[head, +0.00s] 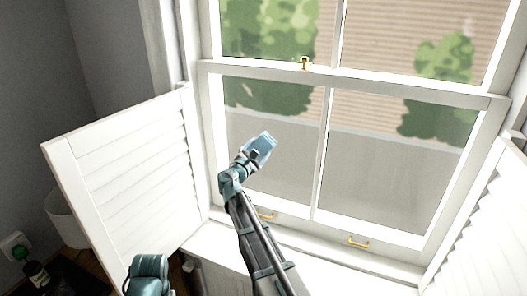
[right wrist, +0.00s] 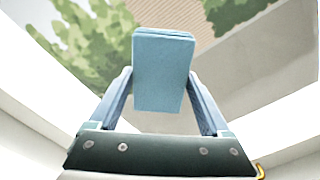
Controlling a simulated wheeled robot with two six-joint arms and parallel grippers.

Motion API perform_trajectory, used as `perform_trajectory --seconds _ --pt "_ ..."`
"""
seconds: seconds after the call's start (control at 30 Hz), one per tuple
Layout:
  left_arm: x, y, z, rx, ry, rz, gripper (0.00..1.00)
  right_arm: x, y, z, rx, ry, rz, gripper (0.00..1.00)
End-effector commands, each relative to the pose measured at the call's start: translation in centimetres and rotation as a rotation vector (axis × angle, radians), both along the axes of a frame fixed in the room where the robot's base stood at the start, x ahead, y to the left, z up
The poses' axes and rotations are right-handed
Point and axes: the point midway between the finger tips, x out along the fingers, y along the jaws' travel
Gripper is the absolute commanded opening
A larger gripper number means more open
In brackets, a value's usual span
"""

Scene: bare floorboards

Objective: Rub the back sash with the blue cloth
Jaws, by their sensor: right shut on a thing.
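The blue cloth (head: 265,142) is a folded light-blue pad. My right gripper (head: 257,150) is shut on it, in front of the lower left pane. In the right wrist view the cloth (right wrist: 163,75) sits squarely between both fingers, with the window glass behind it. The window has a white lower sash (head: 325,150) and an upper sash (head: 340,35), which appears set behind the lower one. I cannot tell whether the cloth touches the glass. A teal part of my left arm shows at the bottom left of the head view; its gripper is out of view.
White louvred shutters stand open at the left (head: 130,175) and right (head: 490,220). A brass latch (head: 305,63) sits on the meeting rail, and brass pulls (head: 358,243) on the bottom rail. A bottle (head: 37,273) and white pot (head: 65,215) are at far left.

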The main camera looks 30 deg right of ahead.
Motion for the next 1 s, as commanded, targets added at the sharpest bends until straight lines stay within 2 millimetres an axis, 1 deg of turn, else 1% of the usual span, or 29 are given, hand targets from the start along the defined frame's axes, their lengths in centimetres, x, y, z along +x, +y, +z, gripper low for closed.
perform_trajectory --seconds 0.03,0.1,0.43,0.8,1.0 --pt "0.0 0.0 0.0 0.0 0.0 0.0 0.5 0.5 0.3 0.0 0.0 0.0 0.001 0.37" --pt "0.0 0.0 0.0 0.0 0.0 0.0 0.5 0.8 0.6 0.0 0.0 0.0 0.0 0.37" --pt "0.0 0.0 0.0 0.0 0.0 0.0 0.5 1.2 1.1 0.0 0.0 0.0 0.0 0.37" --pt "0.0 0.0 0.0 0.0 0.0 0.0 0.5 3.6 2.7 0.0 0.0 0.0 0.0 0.37" --pt "0.0 0.0 0.0 0.0 0.0 0.0 0.5 3.9 3.0 0.0 0.0 0.0 0.0 0.37"
